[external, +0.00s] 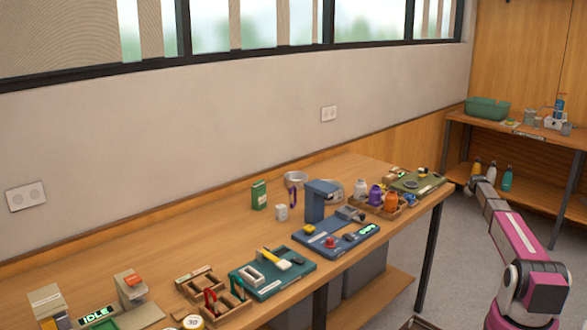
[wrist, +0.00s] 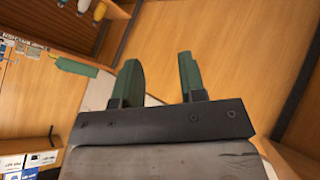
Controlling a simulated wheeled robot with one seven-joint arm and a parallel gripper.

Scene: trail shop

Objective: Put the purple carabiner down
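A thin purple loop (external: 292,195), which looks like the purple carabiner, shows at the front of a silver pot (external: 295,178) near the back of the long bench. I cannot tell whether it hangs from the pot or stands against it. My gripper (wrist: 158,65) has its two green fingers apart, with nothing between them in the wrist view. In the external view my arm reaches up from the lower right, and its end is off the bench's right end, far from the purple loop. The wrist view does not show the purple loop.
The long wooden bench (external: 150,240) holds a wooden tray (external: 205,281) with red loops, a teal board (external: 272,288), a blue board (external: 340,250) and several small bottles. A second shelf table (external: 530,133) stands at the right with a green bin (external: 487,109).

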